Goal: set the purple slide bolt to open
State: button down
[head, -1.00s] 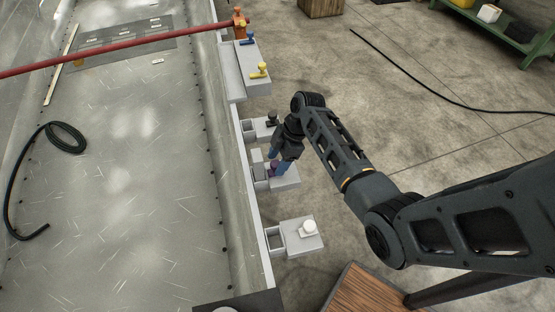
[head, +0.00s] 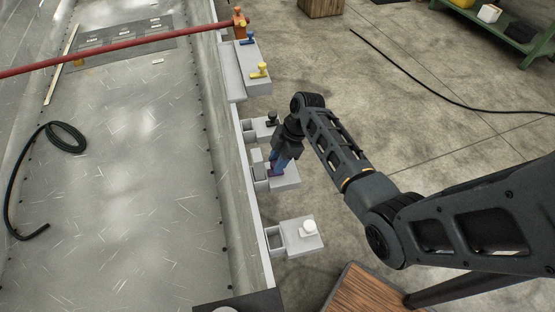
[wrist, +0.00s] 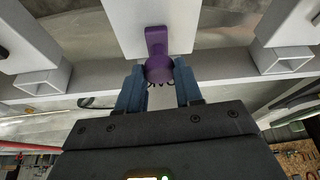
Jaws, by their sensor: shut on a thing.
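The purple slide bolt (wrist: 157,38) shows in the wrist view, its round knob between my two blue fingertips, on a pale grey block. My gripper (wrist: 158,78) is shut on this knob. In the head view my gripper (head: 278,163) points down at the middle grey bolt housing (head: 287,178) on the hull's edge. There only a small bit of purple shows beside the fingers, and the rest of the bolt is hidden. Dark lettering under the knob is partly covered and cannot be read in full.
Along the same edge stand a black knob (head: 272,121), a white knob (head: 308,227), a yellow handle (head: 259,70) and a blue handle (head: 247,39). A red bar (head: 130,51) crosses the hull. Floor to the right is mostly clear; a wooden top (head: 372,290) is near the front.

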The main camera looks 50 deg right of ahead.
aim_at(291, 170)
jog(key=shift+d, duration=0.1)
jog(key=shift+s+d, duration=1.4)
jog(key=shift+d, duration=0.25)
jog(key=c, duration=0.8)
grip_release()
jog(key=shift+o, duration=0.2)
jog(key=v, duration=0.7)
jog(key=shift+d+r, duration=0.2)
jog(key=shift+r, duration=0.15)
jog(key=shift+s, duration=0.15)
